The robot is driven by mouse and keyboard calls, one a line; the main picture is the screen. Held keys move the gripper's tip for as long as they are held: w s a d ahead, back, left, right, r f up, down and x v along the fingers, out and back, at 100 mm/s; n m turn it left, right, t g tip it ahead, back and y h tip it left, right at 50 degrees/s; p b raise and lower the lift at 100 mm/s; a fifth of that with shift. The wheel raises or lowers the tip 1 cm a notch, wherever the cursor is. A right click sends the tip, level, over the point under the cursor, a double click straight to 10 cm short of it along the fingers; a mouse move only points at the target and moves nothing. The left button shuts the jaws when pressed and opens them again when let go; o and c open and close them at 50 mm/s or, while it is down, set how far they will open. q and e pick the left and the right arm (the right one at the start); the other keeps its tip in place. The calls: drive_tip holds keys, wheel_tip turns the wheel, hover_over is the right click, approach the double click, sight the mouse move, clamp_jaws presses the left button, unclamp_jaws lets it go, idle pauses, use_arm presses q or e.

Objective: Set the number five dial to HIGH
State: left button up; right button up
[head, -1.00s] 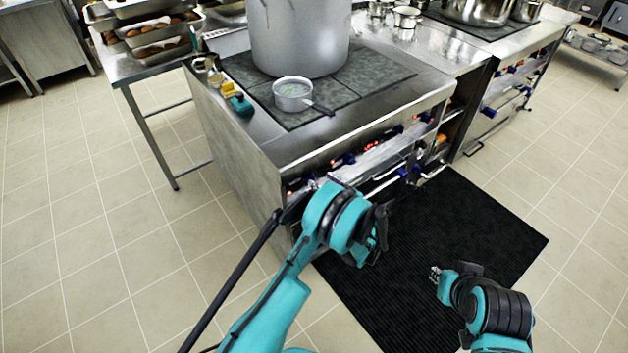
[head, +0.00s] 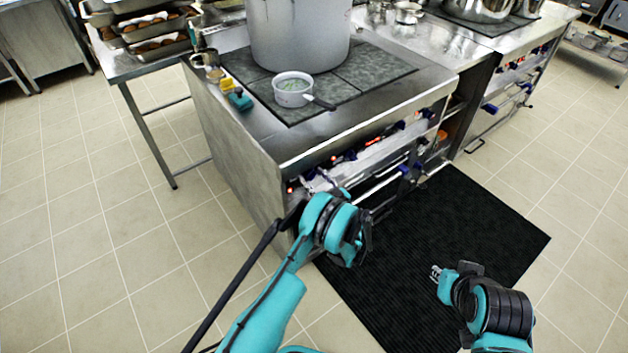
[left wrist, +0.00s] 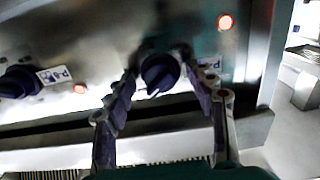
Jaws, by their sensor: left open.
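In the left wrist view a dark round dial (left wrist: 158,73) with a pointer ridge sits on the stove's steel front panel, near the panel's end. My left gripper (left wrist: 160,82) is open, with one finger on each side of this dial; I cannot tell whether they touch it. A second dark dial (left wrist: 17,82) sits to the left. Small labels stand beside both dials, but I cannot read a number or setting clearly. In the head view my left gripper (head: 316,184) is at the stove's front left corner. My right gripper (head: 437,272) hangs over the black mat, its jaws unclear.
The stove top carries a large stockpot (head: 298,35) and a small saucepan (head: 293,90), whose handle points toward the front edge. A rail (head: 385,186) runs along the stove front. The black mat (head: 430,240) and tiled floor before the stove are clear.

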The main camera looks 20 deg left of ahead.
use_arm(q)
drive_tip(key=c, duration=1.2)
drive_tip(key=shift+o, duration=0.2)
